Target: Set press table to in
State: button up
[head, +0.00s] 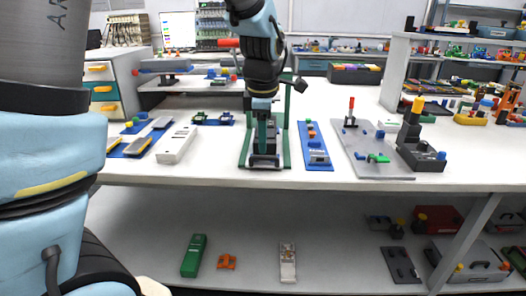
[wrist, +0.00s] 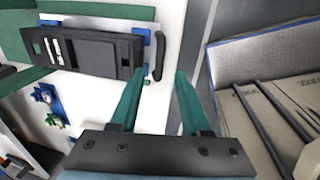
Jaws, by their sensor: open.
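The press (head: 284,115) has a green frame and stands at the front middle of the white bench, partly hidden by my arm. Its press table (wrist: 95,52) shows in the wrist view as a dark slotted block on a pale plate with blue bits. A dark bar handle (wrist: 158,55) is at the table's right end. My gripper (wrist: 160,78) is open, with green fingers spread on either side of the handle's line. The handle appears just beyond the fingertips, and I see no grip on it. In the head view my gripper (head: 264,137) hangs in front of the press.
A blue strip with knobs (head: 312,140) lies right of the press, then a grey board (head: 365,145) with a red-topped post. A white box (head: 177,144) and blue trays lie left. A lower shelf (head: 335,215) holds a green box (head: 194,255) and smaller items.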

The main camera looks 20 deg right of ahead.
aim_at(263, 158)
jog(key=shift+w+d+f, duration=0.1)
jog(key=shift+w+f, duration=0.1)
jog(key=shift+f, duration=0.9)
jog(key=shift+w+d+f, duration=0.1)
jog(key=shift+w+f, duration=0.05)
jog(key=shift+f, duration=0.9)
grip_shut()
